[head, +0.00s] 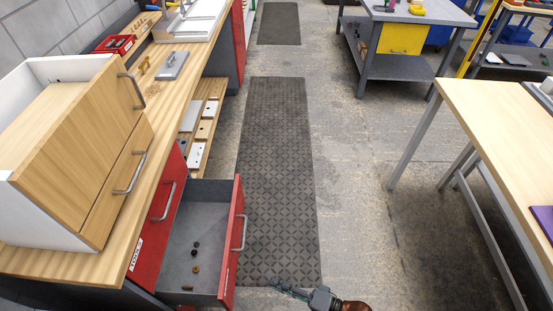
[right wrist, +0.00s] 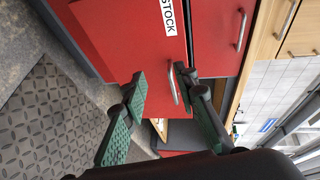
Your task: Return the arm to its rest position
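My right gripper (head: 299,290) is at the bottom centre of the head view, over the floor to the right of the open red drawer (head: 236,250). Its wrist and part of my arm show beside it, cut off by the lower edge. In the right wrist view, the green-padded fingers of the right gripper (right wrist: 160,80) are spread apart with nothing held between them. A red front with a STOCK label (right wrist: 169,14) and a metal handle (right wrist: 174,84) show beyond them; the handle appears near one fingertip, and the distance is unclear. My left gripper is not in view.
The open drawer holds several small dark and brown pieces. A wooden cabinet (head: 85,140) stands on the left workbench (head: 166,95). A patterned mat (head: 275,160) runs along the aisle. A wooden table (head: 500,120) stands at the right. The floor between is free.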

